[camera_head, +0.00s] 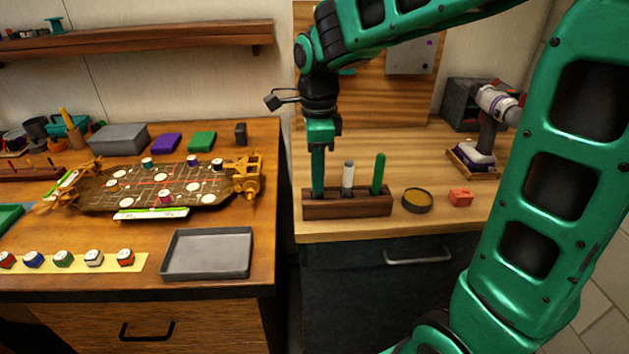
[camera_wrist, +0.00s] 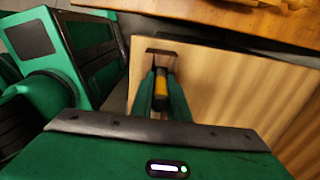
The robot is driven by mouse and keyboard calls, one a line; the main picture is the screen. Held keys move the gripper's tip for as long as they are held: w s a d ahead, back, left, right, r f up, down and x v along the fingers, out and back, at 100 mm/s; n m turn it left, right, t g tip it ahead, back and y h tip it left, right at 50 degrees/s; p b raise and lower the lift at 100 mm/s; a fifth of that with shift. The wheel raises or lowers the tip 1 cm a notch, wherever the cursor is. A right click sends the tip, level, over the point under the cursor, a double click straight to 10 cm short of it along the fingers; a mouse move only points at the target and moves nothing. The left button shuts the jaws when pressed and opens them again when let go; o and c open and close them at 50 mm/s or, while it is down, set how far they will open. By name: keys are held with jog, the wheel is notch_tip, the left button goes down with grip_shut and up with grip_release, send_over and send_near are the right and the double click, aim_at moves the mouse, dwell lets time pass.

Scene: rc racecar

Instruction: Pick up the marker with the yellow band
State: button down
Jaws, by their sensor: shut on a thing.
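The dark wooden marker holder (camera_head: 350,208) stands near the front of the light wood counter. My gripper (camera_head: 318,190) points straight down at the holder's left end. In the wrist view its fingers (camera_wrist: 160,95) are shut on the marker with the yellow band (camera_wrist: 161,84), whose dark end lies beyond the band. The fingers hide this marker in the head view, so I cannot tell whether it is still seated in its slot. A white-grey marker (camera_head: 348,174) and a green marker (camera_head: 379,172) stand upright in the holder to the right of my gripper.
A round dish (camera_head: 417,200) and a small red block (camera_head: 460,197) lie right of the holder. A drill (camera_head: 487,125) stands behind them. On the left bench are a grey tray (camera_head: 207,254) and a brown board (camera_head: 120,198). The counter behind the holder is clear.

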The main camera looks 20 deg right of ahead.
notch_tip(320, 180, up, 3)
jog(key=shift+f, duration=0.1)
jog(key=s+a+r, duration=0.5)
jog(key=a+r, duration=0.1)
jog(key=a, duration=0.4)
jog(key=shift+s+a+r, duration=0.2)
jog(key=shift+s+r, duration=0.05)
jog(key=shift+r, duration=0.15)
